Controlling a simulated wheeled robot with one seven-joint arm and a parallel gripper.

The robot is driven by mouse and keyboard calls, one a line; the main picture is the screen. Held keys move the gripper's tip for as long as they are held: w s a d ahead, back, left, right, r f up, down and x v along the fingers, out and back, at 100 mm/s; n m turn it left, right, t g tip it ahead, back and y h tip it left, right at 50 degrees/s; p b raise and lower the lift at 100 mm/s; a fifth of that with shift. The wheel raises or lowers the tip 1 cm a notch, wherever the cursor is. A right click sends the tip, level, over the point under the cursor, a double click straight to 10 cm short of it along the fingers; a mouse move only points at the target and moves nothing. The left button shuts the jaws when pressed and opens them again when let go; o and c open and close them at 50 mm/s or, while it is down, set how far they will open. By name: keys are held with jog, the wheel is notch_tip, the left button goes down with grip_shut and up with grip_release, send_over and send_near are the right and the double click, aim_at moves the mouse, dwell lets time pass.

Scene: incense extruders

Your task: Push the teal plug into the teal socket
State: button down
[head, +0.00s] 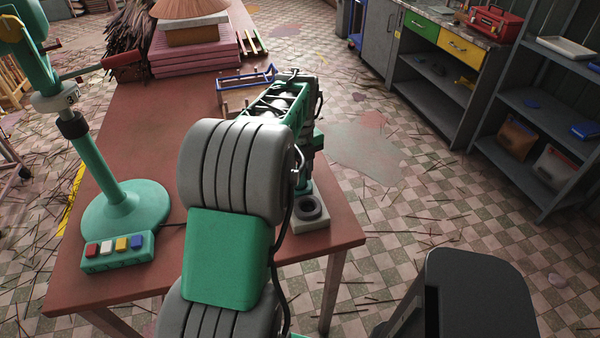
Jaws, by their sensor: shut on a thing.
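My gripper (303,186) points down at the right end of the brown table, mostly hidden behind my arm. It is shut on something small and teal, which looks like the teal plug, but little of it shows. A light grey block with a dark round ring (311,208) sits on the table just below and beside the gripper. I cannot tell whether the held piece touches the block. I cannot make out a teal socket for certain; my arm hides part of the table.
A teal stand (125,210) and a box with coloured buttons (118,251) are on the left of the brown table (150,130). A blue-framed rack (245,80) and pink stacked slabs (195,55) are behind. A dark bin-like object (480,290) is at lower right.

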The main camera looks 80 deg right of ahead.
jog(key=shift+f, duration=0.55)
jog(key=c, duration=0.9)
grip_release()
jog(key=shift+r, duration=0.1)
